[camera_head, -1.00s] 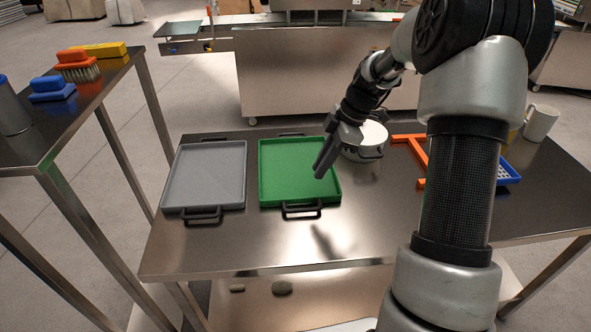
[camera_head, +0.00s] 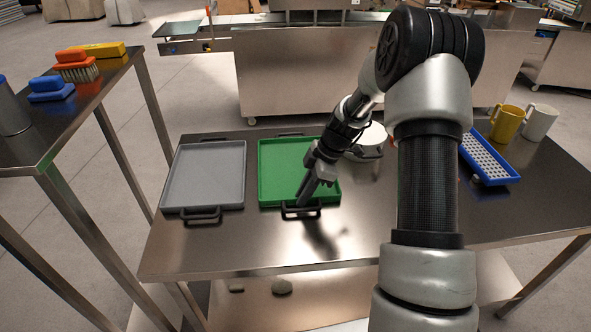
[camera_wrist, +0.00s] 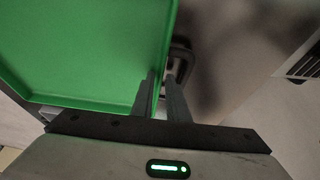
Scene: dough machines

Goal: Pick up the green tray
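The green tray (camera_head: 283,165) lies flat on the steel table, with a black handle at its near edge and another at its far edge. It also fills the upper left of the wrist view (camera_wrist: 85,50). My gripper (camera_head: 303,200) points down at the tray's near right part, just by the near handle (camera_head: 301,212). In the wrist view, my two fingers (camera_wrist: 164,85) stand apart with a narrow gap, beside the tray's edge and the dark handle (camera_wrist: 180,58). Nothing is seen held. Whether the fingers touch the handle is not clear.
A grey tray (camera_head: 205,175) lies close to the left. A white pot (camera_head: 372,140) stands behind my gripper. A blue perforated tray (camera_head: 487,160), a yellow mug (camera_head: 506,123) and a white mug (camera_head: 539,122) are at the right. The table front (camera_head: 240,250) is clear.

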